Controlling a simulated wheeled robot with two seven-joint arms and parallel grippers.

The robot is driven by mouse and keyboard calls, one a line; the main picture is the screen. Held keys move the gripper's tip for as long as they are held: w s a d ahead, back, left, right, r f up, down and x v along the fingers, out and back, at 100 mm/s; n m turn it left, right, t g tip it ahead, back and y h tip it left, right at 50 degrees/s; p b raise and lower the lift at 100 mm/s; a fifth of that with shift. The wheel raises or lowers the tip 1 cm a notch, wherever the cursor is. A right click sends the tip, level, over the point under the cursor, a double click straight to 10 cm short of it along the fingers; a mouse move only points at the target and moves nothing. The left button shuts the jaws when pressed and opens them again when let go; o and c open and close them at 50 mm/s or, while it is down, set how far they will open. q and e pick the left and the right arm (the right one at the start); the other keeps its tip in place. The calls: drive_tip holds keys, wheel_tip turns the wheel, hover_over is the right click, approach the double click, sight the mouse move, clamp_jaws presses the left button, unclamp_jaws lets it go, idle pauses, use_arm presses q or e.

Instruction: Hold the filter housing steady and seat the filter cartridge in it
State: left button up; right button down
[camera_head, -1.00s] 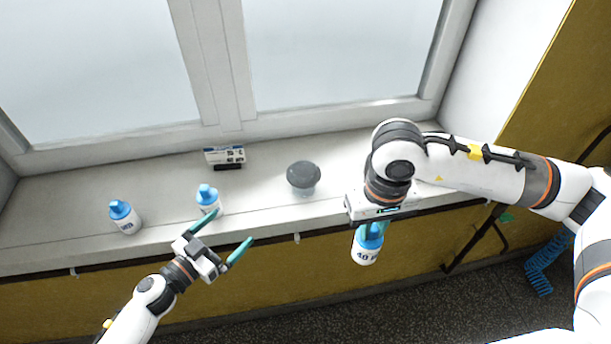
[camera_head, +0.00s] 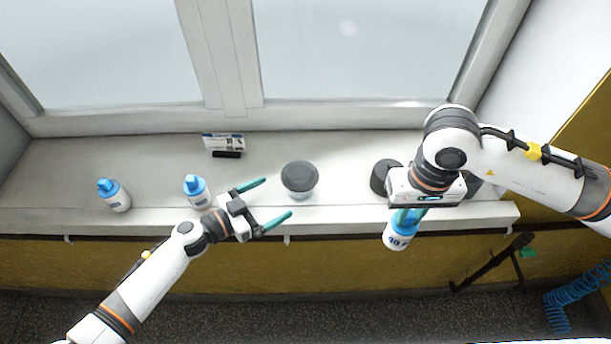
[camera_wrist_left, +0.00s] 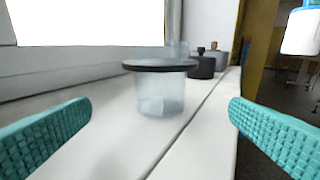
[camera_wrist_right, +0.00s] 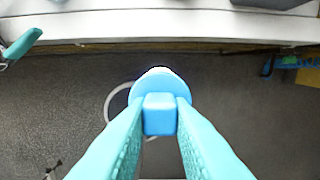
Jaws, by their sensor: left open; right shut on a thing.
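The filter housing (camera_head: 300,180) is a clear cup with a dark grey rim, upright on the white window sill; it also shows in the left wrist view (camera_wrist_left: 162,92). My left gripper (camera_head: 279,200) is open and empty, its teal fingers pointing at the housing from the left, just short of it. My right gripper (camera_head: 408,218) is shut on a filter cartridge (camera_head: 398,236), white with a blue top and a printed number. It hangs in front of the sill edge, right of the housing. The right wrist view shows the blue top (camera_wrist_right: 158,113) between the fingers.
Two similar blue-topped cartridges (camera_head: 114,195) (camera_head: 196,190) stand on the sill at left. A small label card (camera_head: 223,142) stands at the back. A dark round object (camera_head: 384,178) sits on the sill beside my right gripper. The sill (camera_head: 340,208) between is clear.

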sight(296, 186)
use_arm(q)
drive_tip(key=b+x, duration=0.1)
drive_tip(key=x, duration=0.7)
drive_tip(key=shift+w+d, duration=0.1)
drive_tip(key=c, duration=1.1)
